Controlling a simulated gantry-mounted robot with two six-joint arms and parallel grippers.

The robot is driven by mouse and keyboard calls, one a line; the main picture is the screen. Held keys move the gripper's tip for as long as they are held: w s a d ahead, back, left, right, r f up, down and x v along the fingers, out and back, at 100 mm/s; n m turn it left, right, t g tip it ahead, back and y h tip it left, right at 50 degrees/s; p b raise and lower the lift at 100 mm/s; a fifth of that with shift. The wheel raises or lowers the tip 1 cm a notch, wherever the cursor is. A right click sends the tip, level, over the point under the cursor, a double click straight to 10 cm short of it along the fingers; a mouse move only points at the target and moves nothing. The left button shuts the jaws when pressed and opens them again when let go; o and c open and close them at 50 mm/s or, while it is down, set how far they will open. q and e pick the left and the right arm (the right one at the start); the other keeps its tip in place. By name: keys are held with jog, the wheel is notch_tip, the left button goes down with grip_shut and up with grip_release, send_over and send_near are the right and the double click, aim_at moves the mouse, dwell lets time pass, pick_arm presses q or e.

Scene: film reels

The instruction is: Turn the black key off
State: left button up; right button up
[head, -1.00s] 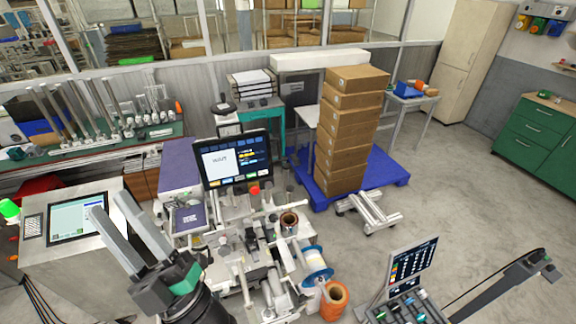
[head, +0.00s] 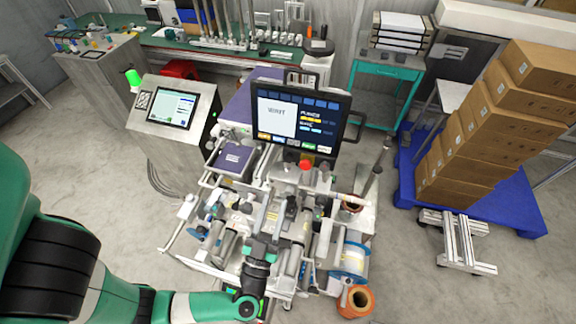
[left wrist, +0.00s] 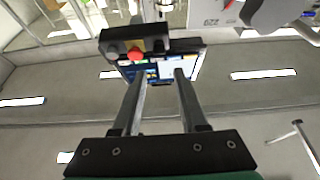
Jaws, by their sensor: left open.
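A machine with a monitor (head: 300,118) stands in the middle of the head view. A red button (head: 306,164) sits below the monitor; it also shows on a dark control box (left wrist: 116,46) in the left wrist view. A small dark part beside the red button (left wrist: 137,54) may be the black key (left wrist: 158,45), but it is too small to tell how it is turned. My left gripper (head: 277,222) is in front of the machine, below the button. In the left wrist view, its fingers (left wrist: 160,76) are apart and empty, pointing towards the box without visible contact. My right gripper is out of view.
Rollers and a white spool (head: 348,258) crowd the machine around my left gripper. An orange roll (head: 356,300) is at its lower right. A console (head: 172,112) stands left, and stacked cartons (head: 490,125) stand right on a blue pallet (head: 515,205).

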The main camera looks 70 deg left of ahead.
aim_at(288, 160)
pick_arm(q)
jog(key=p+x, duration=0.1)
jog(key=x, duration=1)
jog(key=shift+d, duration=0.1)
grip_shut()
